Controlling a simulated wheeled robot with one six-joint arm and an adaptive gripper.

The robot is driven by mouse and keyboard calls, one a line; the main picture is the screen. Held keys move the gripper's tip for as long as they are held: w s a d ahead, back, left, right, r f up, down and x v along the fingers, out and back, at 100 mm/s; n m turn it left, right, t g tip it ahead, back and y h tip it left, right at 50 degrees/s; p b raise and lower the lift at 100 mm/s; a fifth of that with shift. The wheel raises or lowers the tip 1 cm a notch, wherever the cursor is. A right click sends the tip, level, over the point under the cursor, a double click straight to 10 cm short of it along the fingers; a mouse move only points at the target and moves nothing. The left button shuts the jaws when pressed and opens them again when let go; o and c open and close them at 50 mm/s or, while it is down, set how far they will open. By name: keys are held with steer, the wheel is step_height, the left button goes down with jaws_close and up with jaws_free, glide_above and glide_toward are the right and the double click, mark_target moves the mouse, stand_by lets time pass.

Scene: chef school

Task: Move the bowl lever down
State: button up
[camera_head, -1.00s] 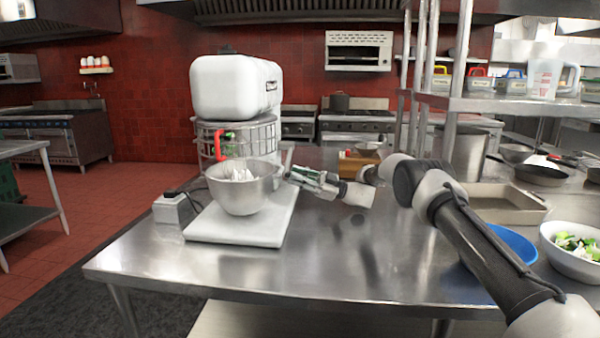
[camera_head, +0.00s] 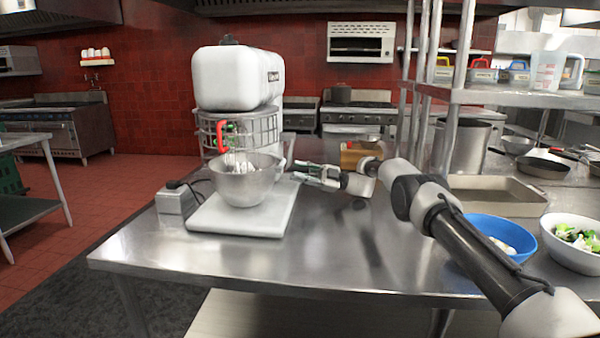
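A white stand mixer (camera_head: 238,78) stands on the left part of the steel table (camera_head: 190,262). A metal bowl (camera_head: 247,184) sits in front of its column, under a wire guard (camera_head: 262,133), with a whisk (camera_head: 241,162) partly inside it. A red handle (camera_head: 221,136) shows at the front of the guard. I cannot make out a separate bowl lever; the mixer's right side is partly hidden. My gripper (camera_head: 300,173) is just right of the bowl, pointing left towards the mixer. Its two fingers look apart, with nothing seen between them.
A grey box (camera_head: 175,201) with a cable is left of the mixer base. On the right are a blue bowl (camera_head: 512,230), a white bowl of vegetables (camera_head: 573,256), a tray (camera_head: 497,193) and shelf posts (camera_head: 452,110). The table's front middle is clear.

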steer(key=shift+o, duration=0.8)
steer(key=shift+r, duration=0.1)
